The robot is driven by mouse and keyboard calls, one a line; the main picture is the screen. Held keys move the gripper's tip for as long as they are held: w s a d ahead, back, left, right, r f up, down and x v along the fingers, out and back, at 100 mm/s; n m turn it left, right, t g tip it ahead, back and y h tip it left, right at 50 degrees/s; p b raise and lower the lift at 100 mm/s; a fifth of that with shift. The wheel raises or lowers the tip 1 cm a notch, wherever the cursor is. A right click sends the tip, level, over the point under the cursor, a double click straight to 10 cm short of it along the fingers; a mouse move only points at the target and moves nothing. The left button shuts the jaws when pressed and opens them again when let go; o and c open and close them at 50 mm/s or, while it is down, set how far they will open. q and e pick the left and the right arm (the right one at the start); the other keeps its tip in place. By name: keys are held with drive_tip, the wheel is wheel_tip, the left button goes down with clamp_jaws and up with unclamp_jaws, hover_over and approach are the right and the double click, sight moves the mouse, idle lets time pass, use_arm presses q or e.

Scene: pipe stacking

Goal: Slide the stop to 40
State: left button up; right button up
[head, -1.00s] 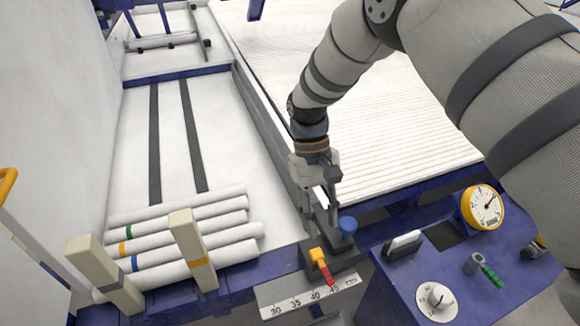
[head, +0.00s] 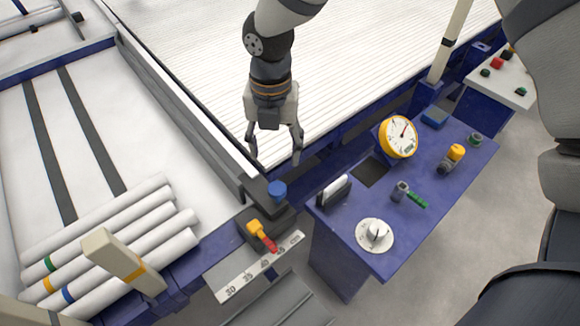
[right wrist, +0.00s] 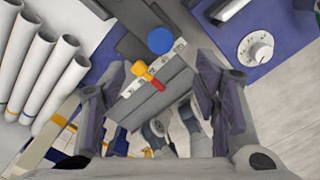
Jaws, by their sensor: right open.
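The stop is a dark block with a yellow clamp (head: 255,227) and a red pointer (head: 268,243). It sits on a rail beside a white scale (head: 240,279) marked 30 to 45 cm. The red tip is near the 45 mark, to the right of 40. A blue knob (head: 277,190) stands behind the clamp. My right gripper (head: 275,154) is open and empty above and behind the blue knob, apart from it. The right wrist view shows the yellow clamp (right wrist: 138,69), red pointer (right wrist: 156,85) and blue knob (right wrist: 160,40) beyond the spread fingers.
White pipes (head: 120,255) with coloured bands lie at the left behind a beige post (head: 122,262). A blue console (head: 440,190) at the right carries a yellow dial gauge (head: 397,137) and a white dial (head: 374,235). A metal rail (head: 180,105) edges the ribbed bed.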

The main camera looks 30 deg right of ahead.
sight(277, 188)
wheel_tip(277, 188, down, 12)
drive_tip(key=shift+s+a+b, duration=0.1)
drive_tip(key=shift+b, duration=0.7)
use_arm(q)
drive_tip(key=shift+s+f+g, duration=0.3)
drive_tip(key=shift+s+f, duration=0.6)
use_arm(e)
clamp_jaws()
use_arm(q)
drive_tip(key=shift+w+r+p, duration=0.4)
drive_tip(key=shift+r+p, duration=0.05)
use_arm(e)
drive_tip(key=a, duration=0.5)
drive_tip(key=shift+s, duration=0.4)
